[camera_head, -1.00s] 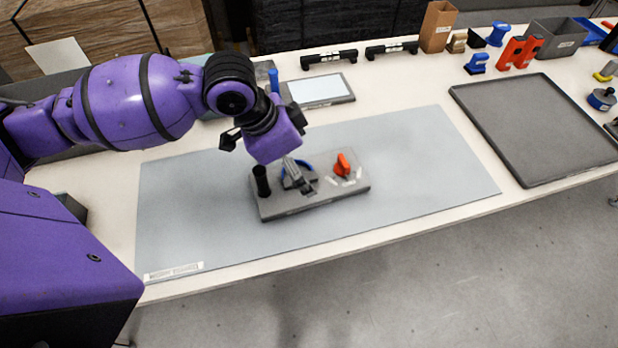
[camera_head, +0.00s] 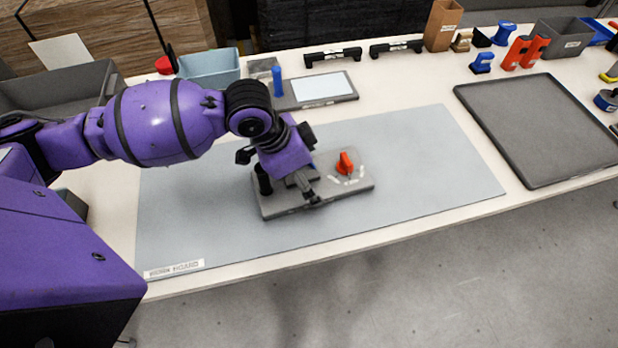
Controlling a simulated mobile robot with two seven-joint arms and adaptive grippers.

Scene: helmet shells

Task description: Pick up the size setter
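A grey block (camera_head: 285,210) lies on the work board (camera_head: 430,165). It carries a red knob (camera_head: 345,163) with small white marks around it, and a black upright post (camera_head: 263,180) at its left end. I cannot tell which part is the size setter. My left gripper (camera_head: 308,192) points down over the middle of the block, between post and knob. My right gripper is out of view.
A dark tray (camera_head: 540,130) lies at the right. Along the back stand a teal bin (camera_head: 208,68), a pale-topped panel (camera_head: 320,87), black handles (camera_head: 332,57), a cardboard box (camera_head: 442,25) and red and blue parts. The work board right of the block is clear.

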